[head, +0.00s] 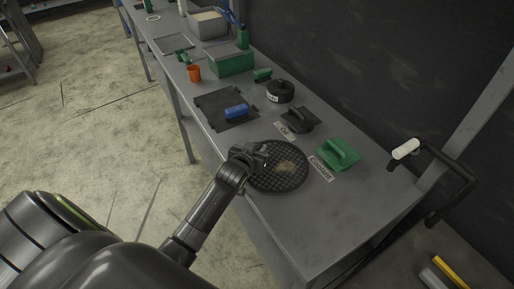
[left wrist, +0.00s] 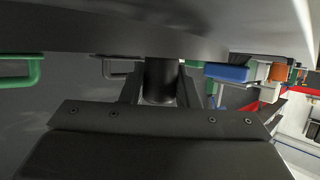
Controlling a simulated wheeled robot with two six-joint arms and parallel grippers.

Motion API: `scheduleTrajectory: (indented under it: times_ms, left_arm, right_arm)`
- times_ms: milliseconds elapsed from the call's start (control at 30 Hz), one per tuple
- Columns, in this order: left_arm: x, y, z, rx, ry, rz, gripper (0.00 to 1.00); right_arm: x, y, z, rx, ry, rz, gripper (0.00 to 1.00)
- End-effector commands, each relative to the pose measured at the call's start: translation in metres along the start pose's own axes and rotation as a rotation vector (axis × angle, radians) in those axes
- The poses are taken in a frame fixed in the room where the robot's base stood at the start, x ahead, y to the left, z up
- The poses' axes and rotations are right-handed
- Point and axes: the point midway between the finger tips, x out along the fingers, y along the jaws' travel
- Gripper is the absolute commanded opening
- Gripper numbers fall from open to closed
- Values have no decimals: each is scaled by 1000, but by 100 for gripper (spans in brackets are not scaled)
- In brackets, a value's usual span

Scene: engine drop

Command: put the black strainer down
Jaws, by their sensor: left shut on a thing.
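The black strainer (head: 287,177), a round dark mesh disc with a pale patch near its middle, is at the near part of the grey workbench in the head view. My left gripper (head: 252,157) is shut on it at its left edge. Whether the strainer touches the bench top or hangs just above it cannot be told. In the left wrist view, my fingers (left wrist: 160,92) are around a dark round handle, with a broad dark surface above. My right gripper is not in view.
On the workbench (head: 310,217), an "OIL" label and black handled lid (head: 297,119) lie behind the strainer. A "COOLANT" label (head: 321,168) and green handled lid (head: 338,154) lie right. A black mat (head: 212,103) with a blue object (head: 237,111) is farther back. The near bench end is clear.

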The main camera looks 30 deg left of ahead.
Motion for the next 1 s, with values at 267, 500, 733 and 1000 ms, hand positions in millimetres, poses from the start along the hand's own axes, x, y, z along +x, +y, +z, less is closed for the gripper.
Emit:
scheduleTrajectory:
  times_ms: [267,500,733,1000]
  left_arm:
    - [3,0,8,-1,1,0,0]
    - [3,0,11,-1,-7,-1,49]
    - [3,0,13,-1,-11,-2,50]
    - [-8,0,2,-2,-10,-1,50]
  right_arm:
    - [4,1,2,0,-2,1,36]
    - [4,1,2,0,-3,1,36]
    - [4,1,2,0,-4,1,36]
    - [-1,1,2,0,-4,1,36]
